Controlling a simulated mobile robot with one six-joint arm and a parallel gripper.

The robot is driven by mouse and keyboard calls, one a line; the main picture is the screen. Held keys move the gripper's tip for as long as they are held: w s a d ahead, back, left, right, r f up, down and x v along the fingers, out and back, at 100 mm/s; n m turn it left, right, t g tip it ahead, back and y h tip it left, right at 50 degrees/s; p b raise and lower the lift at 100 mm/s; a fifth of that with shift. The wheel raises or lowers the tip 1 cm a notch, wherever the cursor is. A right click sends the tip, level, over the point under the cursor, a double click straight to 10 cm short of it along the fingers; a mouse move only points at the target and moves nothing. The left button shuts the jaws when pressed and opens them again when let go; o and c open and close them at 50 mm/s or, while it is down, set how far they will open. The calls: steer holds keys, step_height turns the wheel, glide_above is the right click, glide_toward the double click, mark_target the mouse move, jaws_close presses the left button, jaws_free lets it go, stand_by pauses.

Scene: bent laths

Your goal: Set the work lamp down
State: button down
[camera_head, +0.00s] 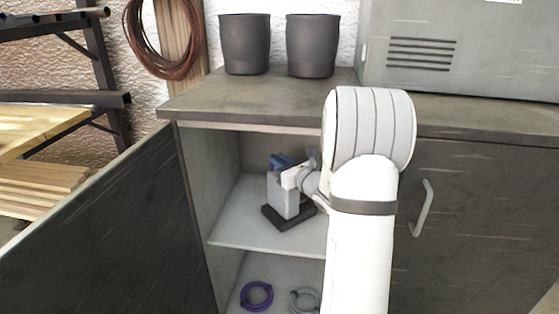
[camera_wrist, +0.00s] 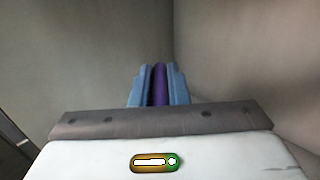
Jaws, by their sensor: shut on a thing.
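The work lamp, a light grey block (camera_head: 284,200) on a flat dark base, is inside the open cabinet, upright over the upper shelf (camera_head: 235,232). Its base is on or very close to the shelf; I cannot tell if it touches. My gripper (camera_head: 280,161) is at the top of the lamp, reaching in from the right, its blue fingers shut on it. In the wrist view my gripper (camera_wrist: 159,68) has a narrow purple part between its blue fingers, likely the lamp's handle. The rest of the lamp is hidden there.
The cabinet's left door (camera_head: 110,230) stands open; the right door (camera_head: 470,220) is shut. A purple ring (camera_head: 257,296) and a grey ring (camera_head: 304,300) lie on the lower level. Two dark pots (camera_head: 313,45) stand on the top (camera_head: 200,97). The shelf is bare left of the lamp.

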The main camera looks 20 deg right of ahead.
steer(key=c, duration=1.4)
jaws_free()
